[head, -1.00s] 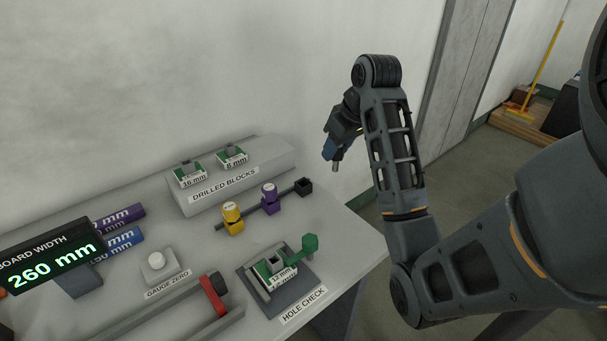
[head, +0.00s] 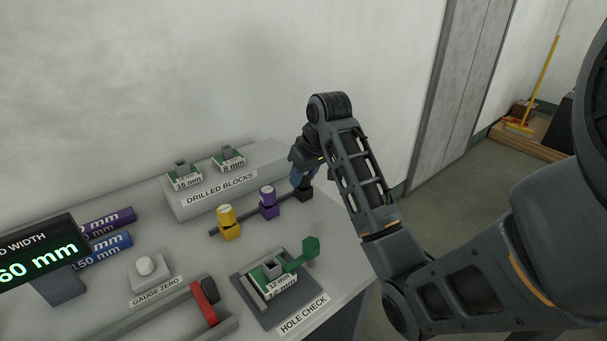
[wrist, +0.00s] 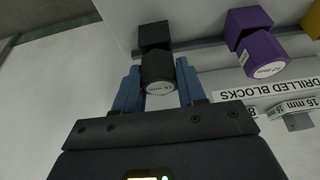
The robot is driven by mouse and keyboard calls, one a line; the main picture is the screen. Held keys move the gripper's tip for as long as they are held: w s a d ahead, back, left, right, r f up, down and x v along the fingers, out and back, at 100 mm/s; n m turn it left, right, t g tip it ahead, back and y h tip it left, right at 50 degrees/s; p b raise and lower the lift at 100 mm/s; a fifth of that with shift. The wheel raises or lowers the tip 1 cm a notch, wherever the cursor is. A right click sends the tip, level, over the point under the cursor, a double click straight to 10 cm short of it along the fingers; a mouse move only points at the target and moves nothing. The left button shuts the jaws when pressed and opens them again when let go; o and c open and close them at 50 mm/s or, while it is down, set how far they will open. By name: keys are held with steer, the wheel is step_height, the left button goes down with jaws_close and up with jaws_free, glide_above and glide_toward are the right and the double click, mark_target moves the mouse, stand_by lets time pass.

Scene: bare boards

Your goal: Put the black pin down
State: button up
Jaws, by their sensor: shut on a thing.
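My gripper (head: 302,176) is at the right end of the pin rack, right above the black holder (head: 306,195). In the wrist view its two blue fingers (wrist: 159,78) are shut on the black pin (wrist: 157,68), one on each side of its head, with the pale label facing the camera. The black holder block (wrist: 153,34) lies directly beyond the pin head, in line with it. The pin's shank is hidden, so I cannot tell whether it is fully seated. In the head view the pin is hidden by my gripper.
A purple pin (head: 267,193) and a yellow pin (head: 226,213) stand in the same rack to the left. The drilled blocks stand (head: 215,195) is behind. The hole check fixture (head: 290,303) with a green piece (head: 311,245) is in front. The table's right edge is close.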

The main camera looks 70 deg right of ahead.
steer(key=shift+f, duration=0.1)
steer(key=o, duration=1.1)
steer(key=shift+c, duration=0.2)
steer(key=p+v, duration=0.7)
steer(key=v, duration=0.5)
steer(key=shift+a, duration=0.1)
